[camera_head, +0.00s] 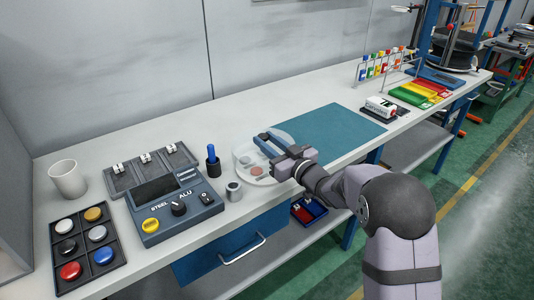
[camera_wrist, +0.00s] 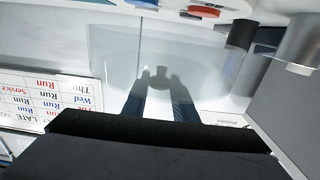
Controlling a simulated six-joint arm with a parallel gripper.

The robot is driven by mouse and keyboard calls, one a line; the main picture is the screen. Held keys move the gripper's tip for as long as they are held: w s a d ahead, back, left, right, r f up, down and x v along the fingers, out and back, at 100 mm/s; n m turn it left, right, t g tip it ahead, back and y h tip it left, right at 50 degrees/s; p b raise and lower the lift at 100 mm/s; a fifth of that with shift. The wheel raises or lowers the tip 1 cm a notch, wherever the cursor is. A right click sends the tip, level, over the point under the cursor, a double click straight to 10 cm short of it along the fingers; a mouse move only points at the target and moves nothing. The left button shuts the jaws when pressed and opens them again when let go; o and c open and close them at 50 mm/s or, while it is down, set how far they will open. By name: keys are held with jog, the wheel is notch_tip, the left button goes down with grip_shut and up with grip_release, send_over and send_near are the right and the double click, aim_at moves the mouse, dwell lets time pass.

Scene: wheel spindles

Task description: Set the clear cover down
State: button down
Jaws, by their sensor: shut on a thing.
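The clear cover (camera_head: 244,152) is a see-through, rounded piece near the middle of the bench in the head view, just left of the blue mat. My gripper (camera_head: 269,145) is shut on it from the right side. In the wrist view the clear cover (camera_wrist: 112,62) spreads broad and glassy ahead of the jaws, and a small dark knob-like shape (camera_wrist: 160,74) shows through it. A reddish round piece (camera_head: 257,171) shows below the cover in the head view. Whether the cover touches what is beneath it, I cannot tell.
A metal cup (camera_head: 233,191) and a dark holder with a blue-handled tool (camera_head: 213,165) stand close on the left. Further left are the selector panel (camera_head: 174,211) and the button tray (camera_head: 86,245). The blue mat (camera_head: 343,131) on the right has bare room.

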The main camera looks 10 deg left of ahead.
jog(key=shift+f, duration=2)
jog(key=shift+f, duration=0.1)
jog(key=shift+f, duration=0.15)
jog(key=c, duration=1.4)
grip_release()
jog(key=shift+c, duration=0.2)
jog(key=shift+r, duration=0.25)
jog(key=b+v, duration=0.1)
jog(key=v, duration=1.1)
jog(key=shift+b, duration=0.35)
